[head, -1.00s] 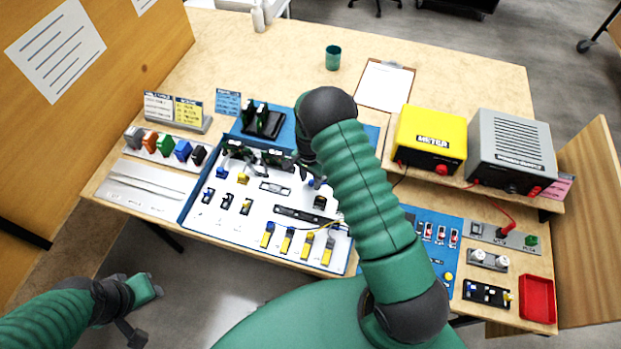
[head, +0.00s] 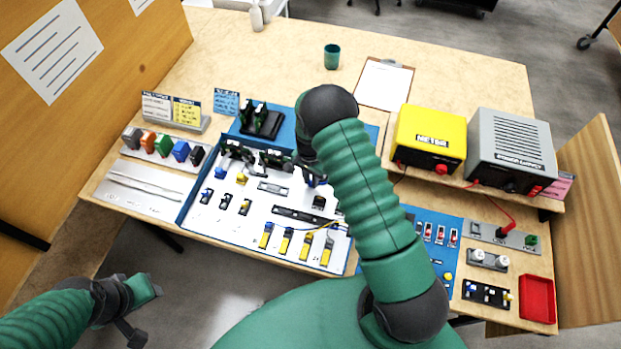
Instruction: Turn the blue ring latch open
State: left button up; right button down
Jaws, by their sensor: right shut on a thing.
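The white work board (head: 215,228) with a blue border lies on the bench. A small blue part (head: 313,182), which seems to be the blue ring latch, shows on the board just left of my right forearm. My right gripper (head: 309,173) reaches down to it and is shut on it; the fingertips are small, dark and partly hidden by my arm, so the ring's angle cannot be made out. My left gripper (head: 138,301) hangs at the lower left, off the bench's front edge and away from the board; its jaw opening is unclear.
Black fixtures (head: 240,153) stand along the board's back, close left of my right gripper. Several yellow-ended parts (head: 285,242) line its front. A yellow meter (head: 428,138) and grey power supply (head: 511,147) stand right. The bench behind, near the green cup (head: 331,56), is mostly clear.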

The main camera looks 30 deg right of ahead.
jog(key=shift+s+n, duration=0.45)
jog(key=shift+n, duration=0.55)
jog(key=n, duration=0.1)
jog(key=s+d+n, duration=0.1)
jog(key=n, duration=0.1)
jog(key=shift+s+n+b, duration=0.2)
jog(key=shift+n+b, duration=0.1)
jog(key=n, duration=0.2)
jog(key=shift+s+d+n, duration=0.3)
jog(key=shift+s+d, duration=0.1)
jog(key=shift+s+d+n, duration=0.2)
jog(key=shift+d+n, duration=0.15)
jog(key=shift+n, duration=0.45)
jog(key=shift+s+d+n, duration=0.15)
jog(key=shift+d+n, duration=0.2)
jog(key=shift+n, duration=0.45)
jog(key=c, duration=1.3)
grip_release()
jog(key=shift+s, duration=0.1)
